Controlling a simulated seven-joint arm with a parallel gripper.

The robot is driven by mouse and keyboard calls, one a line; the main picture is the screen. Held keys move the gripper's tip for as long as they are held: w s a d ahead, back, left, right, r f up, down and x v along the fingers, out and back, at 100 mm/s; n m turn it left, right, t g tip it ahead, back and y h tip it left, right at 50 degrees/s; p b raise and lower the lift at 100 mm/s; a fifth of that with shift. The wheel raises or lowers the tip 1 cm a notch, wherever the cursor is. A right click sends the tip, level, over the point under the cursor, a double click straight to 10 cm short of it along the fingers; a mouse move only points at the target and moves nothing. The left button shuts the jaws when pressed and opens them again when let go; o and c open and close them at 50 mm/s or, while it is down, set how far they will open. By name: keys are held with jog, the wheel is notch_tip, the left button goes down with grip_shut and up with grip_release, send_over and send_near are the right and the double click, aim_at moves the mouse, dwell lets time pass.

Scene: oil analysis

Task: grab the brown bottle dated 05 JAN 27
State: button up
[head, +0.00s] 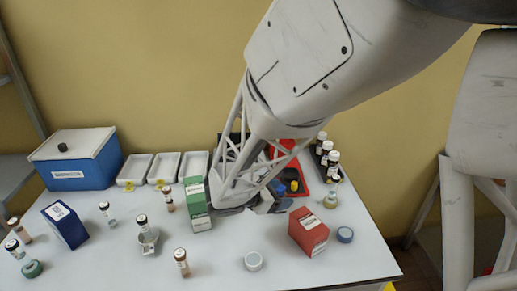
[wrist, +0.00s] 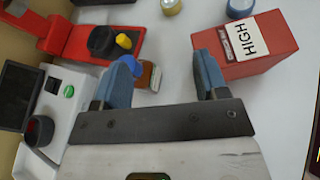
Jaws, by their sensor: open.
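My gripper (head: 265,203) is low over the table, beside the red box, and partly hidden by my arm. The wrist view shows its two blue fingers (wrist: 166,72) apart. A small brown object with a pale edge (wrist: 149,76) is beside the left finger, partly hidden; I cannot tell whether it is a bottle. Brown-toned bottles with white labels and dark caps stand at the front middle (head: 182,264), behind the small white dish (head: 169,198) and at the far left (head: 19,230). Dark bottles (head: 333,160) stand in a row at the back right. No date is readable.
A red box (head: 308,232) labelled HIGH is close to the right finger in the wrist view (wrist: 262,45). A green box (head: 197,204), blue box (head: 65,224) and white trays (head: 164,168) stand leftward. A red stand (wrist: 88,38) and screen device (wrist: 45,105) are nearby.

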aim_at(280, 187)
jog(key=w+a+n+t, duration=0.1)
jog(key=w+a+f+n, duration=0.1)
jog(key=a, duration=0.1)
jog(key=w+a+f+n+t, duration=0.1)
jog(key=shift+a+f+n+t, duration=0.15)
jog(key=shift+f+n+t, duration=0.1)
jog(key=shift+n+t, duration=0.05)
jog(key=shift+x, duration=1.35)
jog(key=shift+x, duration=2.6)
jog(key=shift+w+r, duration=0.1)
grip_shut()
